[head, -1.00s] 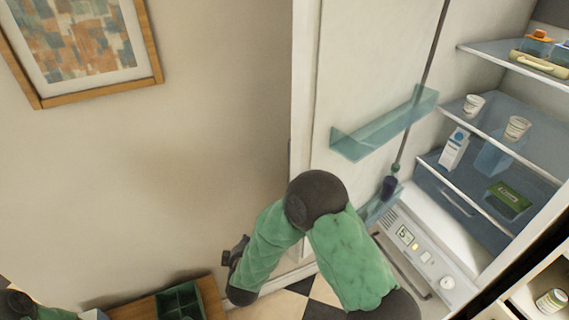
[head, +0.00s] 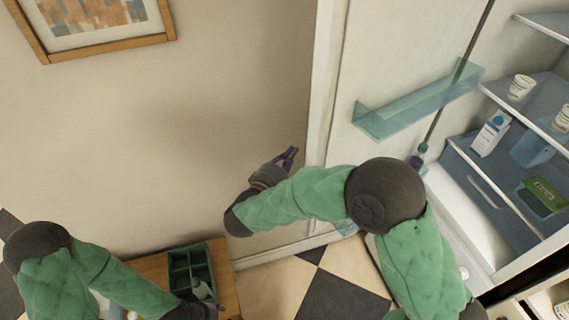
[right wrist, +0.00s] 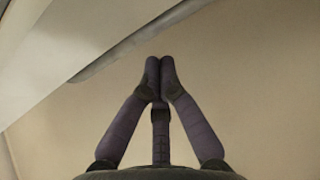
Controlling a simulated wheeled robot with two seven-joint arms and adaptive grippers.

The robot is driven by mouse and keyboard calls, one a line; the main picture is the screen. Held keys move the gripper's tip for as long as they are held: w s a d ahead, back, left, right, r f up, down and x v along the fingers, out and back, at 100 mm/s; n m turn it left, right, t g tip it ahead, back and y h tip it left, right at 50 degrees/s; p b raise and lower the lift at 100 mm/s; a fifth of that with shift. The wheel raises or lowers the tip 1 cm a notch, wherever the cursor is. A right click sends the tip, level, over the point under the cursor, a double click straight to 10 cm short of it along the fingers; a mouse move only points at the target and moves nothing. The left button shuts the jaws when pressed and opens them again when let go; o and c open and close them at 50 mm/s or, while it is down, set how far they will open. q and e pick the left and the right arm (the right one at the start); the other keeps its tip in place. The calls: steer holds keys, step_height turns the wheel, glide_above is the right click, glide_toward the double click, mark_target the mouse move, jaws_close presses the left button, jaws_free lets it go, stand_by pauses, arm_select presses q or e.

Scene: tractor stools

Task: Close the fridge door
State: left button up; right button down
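The white fridge door (head: 345,60) stands open in the head view, with a teal shelf (head: 425,103) on its inner face. The open fridge (head: 505,235) is to its right, its shelves exposed. My right gripper (head: 292,152) is just left of the door's edge, on the outer side, against the beige wall behind. The right wrist view shows its fingertips (right wrist: 160,70) together with nothing between them; a pale panel (right wrist: 60,50) lies at upper left. My left gripper (head: 212,307) is low at the bottom edge, beside a small bottle; its fingers are too unclear to read.
A wooden table (head: 222,280) with a dark green divided box (head: 190,265) stands low at the left. The fridge shelves hold cups (head: 521,87), a carton (head: 490,133) and a green box (head: 543,196). A framed picture (head: 95,50) hangs on the wall. Checkered floor is below.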

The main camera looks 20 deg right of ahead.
steer(key=b+x, duration=0.1)
steer(key=x, duration=0.3)
steer(key=shift+w+d, duration=0.15)
stand_by(0.4)
